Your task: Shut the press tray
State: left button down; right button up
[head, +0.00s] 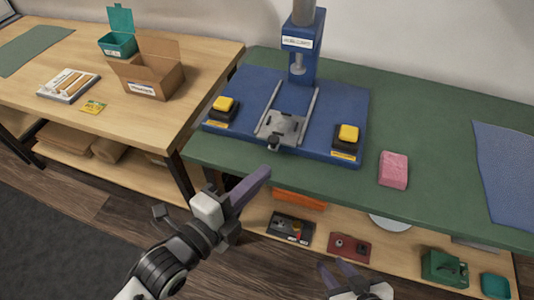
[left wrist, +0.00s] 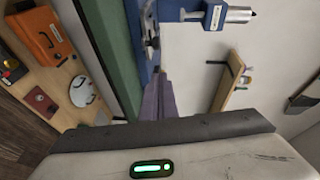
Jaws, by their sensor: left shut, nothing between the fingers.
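The press tray (head: 284,124) is a grey metal plate on two rails (head: 312,105) of the blue press base (head: 345,100). It sits at the front end of the rails, out from under the press head (head: 298,62). Its dark knob (head: 273,143) points to the front edge. My left gripper (head: 266,173) is shut and empty, just in front of and below the knob in the head view. In the left wrist view its fingers (left wrist: 160,85) point toward the tray's front. Contact cannot be told. My right gripper (head: 338,270) is open at the bottom edge, partly cut off.
Yellow buttons (head: 224,104) (head: 348,133) flank the tray on the base. A pink sponge (head: 393,169) lies to the right on the green bench top (head: 440,150). A shelf below holds an orange case (head: 299,199) and several parts. A cardboard box (head: 150,72) stands on the left table.

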pick_arm(q)
jog(key=w, duration=0.2)
jog(key=w+d, duration=0.1)
jog(key=w+d+f, duration=0.1)
jog(key=w, duration=0.1)
jog(key=shift+w, duration=0.3)
jog(key=shift+w+a+f, duration=0.1)
jog(key=shift+w+f, duration=0.05)
jog(key=shift+w, duration=0.6)
